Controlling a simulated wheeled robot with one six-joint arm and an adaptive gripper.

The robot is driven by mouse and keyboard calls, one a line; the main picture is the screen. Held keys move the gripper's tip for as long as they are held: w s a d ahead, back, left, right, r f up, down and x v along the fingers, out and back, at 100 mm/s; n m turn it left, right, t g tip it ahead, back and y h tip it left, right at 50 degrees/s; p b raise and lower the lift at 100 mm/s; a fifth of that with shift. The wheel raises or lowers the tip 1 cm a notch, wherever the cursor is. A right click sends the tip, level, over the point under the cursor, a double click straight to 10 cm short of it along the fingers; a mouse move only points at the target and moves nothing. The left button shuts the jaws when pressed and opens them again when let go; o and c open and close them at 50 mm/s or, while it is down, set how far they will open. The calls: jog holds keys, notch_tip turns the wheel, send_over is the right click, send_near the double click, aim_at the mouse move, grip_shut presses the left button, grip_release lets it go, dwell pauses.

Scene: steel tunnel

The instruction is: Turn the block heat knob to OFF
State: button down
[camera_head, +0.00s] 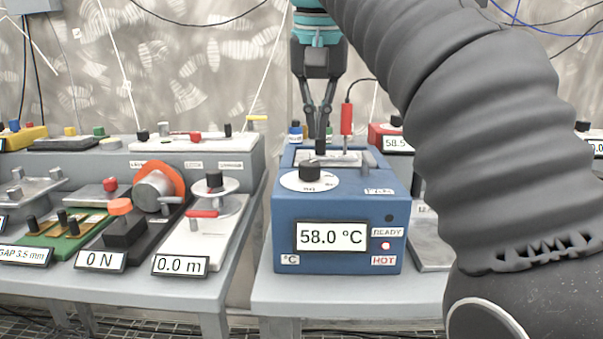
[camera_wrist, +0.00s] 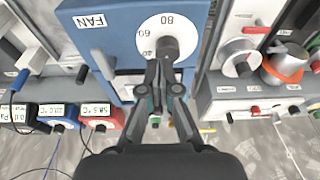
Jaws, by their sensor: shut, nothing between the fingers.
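The blue block heater (camera_head: 340,215) stands on the right-hand bench, its front display reading 58.0 °C. A red lamp shows by the HOT label. Its black heat knob (camera_head: 310,172) sits upright on a white round dial on top. In the wrist view the knob (camera_wrist: 168,48) is by the dial marks 40, 60 and 80; no OFF mark is readable. My gripper (camera_head: 321,135) points down, shut and empty, its fingertips just above or behind the knob. In the wrist view the fingertips (camera_wrist: 160,68) are right beside the knob; I cannot tell whether they touch.
A red probe (camera_head: 347,119) with a cable stands behind the heater. A FAN lever (camera_head: 370,160) is on its top right. The left bench holds other devices, including a black 0 N unit (camera_head: 122,235) and a white 0.0 m unit (camera_head: 195,240). A gap separates the benches.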

aim_at(309, 170)
jog(key=f, duration=0.1)
jog(key=a+f, duration=0.1)
jog(key=f, duration=0.1)
jog(key=a+f+b, duration=0.1)
jog(key=shift+w+a+f, duration=0.15)
jog(key=shift+w+f, duration=0.05)
jog(key=shift+f, duration=0.05)
jog(key=shift+s+b+x, duration=0.2)
jog(key=shift+b+x, duration=0.45)
jog(key=shift+x, duration=0.25)
jog(key=shift+w, duration=0.1)
dwell(0.4)
jog(key=shift+d+p, duration=0.7)
jog(key=shift+p, duration=0.45)
jog(key=shift+d, duration=0.45)
